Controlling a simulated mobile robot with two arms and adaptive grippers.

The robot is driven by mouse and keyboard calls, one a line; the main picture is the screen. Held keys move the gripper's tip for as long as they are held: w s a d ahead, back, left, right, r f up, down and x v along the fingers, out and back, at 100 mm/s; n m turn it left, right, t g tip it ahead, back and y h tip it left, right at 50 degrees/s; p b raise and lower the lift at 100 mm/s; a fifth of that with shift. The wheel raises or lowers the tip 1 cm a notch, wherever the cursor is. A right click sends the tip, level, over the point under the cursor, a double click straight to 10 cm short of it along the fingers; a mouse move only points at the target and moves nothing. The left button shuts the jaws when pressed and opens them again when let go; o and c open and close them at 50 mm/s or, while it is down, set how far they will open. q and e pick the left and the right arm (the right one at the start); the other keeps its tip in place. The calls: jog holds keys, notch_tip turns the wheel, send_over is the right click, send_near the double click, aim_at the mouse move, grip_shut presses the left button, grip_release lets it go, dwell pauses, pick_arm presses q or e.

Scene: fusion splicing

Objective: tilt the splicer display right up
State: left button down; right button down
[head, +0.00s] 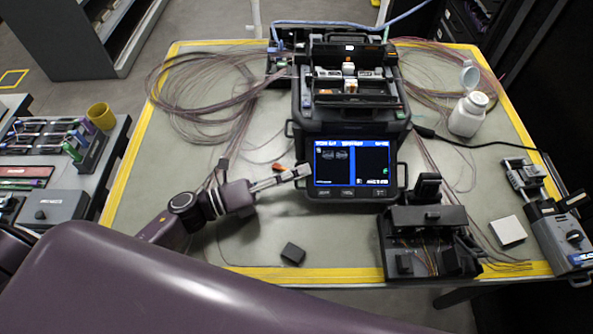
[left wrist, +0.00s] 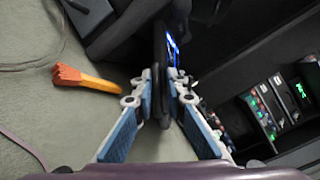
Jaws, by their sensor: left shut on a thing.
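The splicer (head: 345,122) stands at the back middle of the table. Its display (head: 350,165) is lit blue and faces up toward the head camera, hinged at the splicer's front. My left gripper (head: 303,171) reaches in from the left to the display's left edge. In the left wrist view, the two blue-padded fingers of my left gripper (left wrist: 160,95) are shut on the dark, thin edge of the display (left wrist: 163,62), one finger on each side. The exact contact spot is partly hidden by the fingers. My right gripper is not in view.
An orange-handled tool (left wrist: 85,79) lies beside the gripper. A small dark block (head: 293,253) lies on the mat. A black fixture (head: 428,240) stands right of the display, with a white bottle (head: 468,114) farther back. Loose fibre coils (head: 205,85) cover the back left.

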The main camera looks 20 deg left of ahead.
pick_arm(q)
jog(key=shift+a+f, duration=0.1)
jog(key=shift+f, duration=0.15)
jog(key=r+n+p, duration=0.1)
jog(key=p, duration=0.3)
jog(key=s+r+n+g+y+p, duration=0.1)
jog(key=r+n+p, duration=0.1)
jog(key=p, duration=0.2)
jog(key=shift+r, duration=0.1)
jog(key=shift+n+g+p, duration=0.3)
jog(key=shift+p, duration=0.1)
jog(key=c, duration=2.1)
grip_release()
jog(key=shift+s, duration=0.1)
